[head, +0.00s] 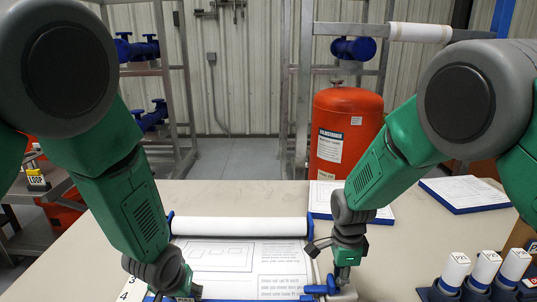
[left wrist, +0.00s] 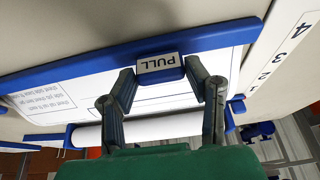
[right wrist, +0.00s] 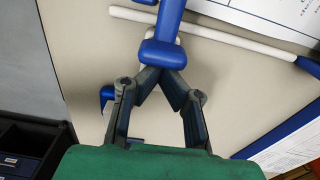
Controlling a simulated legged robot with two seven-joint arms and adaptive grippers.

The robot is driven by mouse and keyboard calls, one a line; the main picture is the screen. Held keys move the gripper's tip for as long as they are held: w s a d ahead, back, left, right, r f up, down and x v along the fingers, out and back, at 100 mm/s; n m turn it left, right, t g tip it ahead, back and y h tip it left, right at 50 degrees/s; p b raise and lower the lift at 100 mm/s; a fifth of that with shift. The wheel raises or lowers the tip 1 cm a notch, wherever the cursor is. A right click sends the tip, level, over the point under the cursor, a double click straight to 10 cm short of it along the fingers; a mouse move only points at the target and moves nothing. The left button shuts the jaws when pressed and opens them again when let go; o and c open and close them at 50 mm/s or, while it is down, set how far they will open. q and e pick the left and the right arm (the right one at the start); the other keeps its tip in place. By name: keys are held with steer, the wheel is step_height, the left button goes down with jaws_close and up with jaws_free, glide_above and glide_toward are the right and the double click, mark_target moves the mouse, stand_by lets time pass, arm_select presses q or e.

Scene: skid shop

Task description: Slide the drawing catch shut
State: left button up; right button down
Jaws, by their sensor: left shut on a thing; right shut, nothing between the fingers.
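A drawing board with a printed sheet (head: 245,256) lies on the table in front of me, with a white paper roll (head: 240,227) along its far edge. My left gripper (head: 186,291) is shut on the blue tab labelled PULL (left wrist: 158,66), with a finger on each side of it. My right gripper (head: 345,272) is shut and empty at the board's right side. In the right wrist view its closed tips (right wrist: 165,74) meet right at the end of a blue catch piece (right wrist: 165,52). I cannot tell whether they touch it. The catch's far end is cut off.
A white rod (right wrist: 235,38) runs near the catch. Other drawing boards (head: 466,193) lie at the back right of the table. Several labelled white rolls (head: 486,267) stand in blue holders at right. An orange-red cylinder (head: 344,115) stands behind the table.

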arm_select(q)
steer(key=shift+s+f, duration=0.15)
steer(key=shift+s, duration=0.05)
arm_select(e)
step_height(320, 180, up, 9)
stand_by(1.2)
arm_select(q)
steer(key=shift+w, duration=0.35)
stand_by(0.5)
steer(key=o, duration=1.1)
steer(key=shift+c, duration=0.2)
steer(key=shift+w+r, duration=0.1)
steer(key=shift+r, duration=0.1)
steer(key=shift+r, duration=4)
